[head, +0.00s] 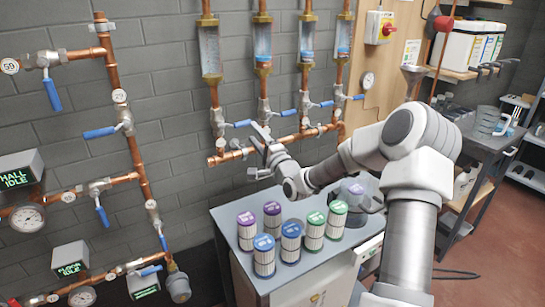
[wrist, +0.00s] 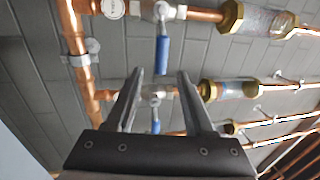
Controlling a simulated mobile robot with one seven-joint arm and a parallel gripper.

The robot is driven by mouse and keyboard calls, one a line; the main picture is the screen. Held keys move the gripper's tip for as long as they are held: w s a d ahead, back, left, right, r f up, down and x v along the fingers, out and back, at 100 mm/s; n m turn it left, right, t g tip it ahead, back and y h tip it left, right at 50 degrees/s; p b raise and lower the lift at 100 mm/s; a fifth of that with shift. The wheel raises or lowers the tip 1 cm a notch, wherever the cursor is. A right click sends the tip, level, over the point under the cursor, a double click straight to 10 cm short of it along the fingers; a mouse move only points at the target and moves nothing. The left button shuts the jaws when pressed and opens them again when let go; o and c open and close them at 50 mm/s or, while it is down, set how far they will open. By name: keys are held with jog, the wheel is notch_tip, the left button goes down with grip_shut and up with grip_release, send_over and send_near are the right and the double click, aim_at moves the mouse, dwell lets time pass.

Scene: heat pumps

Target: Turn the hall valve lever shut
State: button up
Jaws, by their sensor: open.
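Several blue valve levers are mounted on copper pipes on the grey wall. A box reading "HALL IDLE" (head: 17,172) is at the far left in the head view, with a blue lever (head: 102,214) hanging down on the pipe to its right. I cannot tell for certain which lever is the hall one. My gripper (head: 259,146) is at the manifold under the flow tubes, close to the leftmost manifold lever (head: 240,124), which points right. In the wrist view my gripper (wrist: 160,74) is open and empty; a blue lever (wrist: 162,55) lies just beyond the fingertips, and another (wrist: 155,127) shows between the fingers.
A cabinet (head: 225,222) with several labelled filter cartridges stands below my arm. A floor display box (head: 70,258) and gauges (head: 27,217) are at the left. A red switch (head: 387,28) and shelves are at the right, with red floor free there.

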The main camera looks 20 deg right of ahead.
jog(key=v, duration=1)
jog(key=shift+s, duration=0.3)
jog(key=shift+f, duration=0.1)
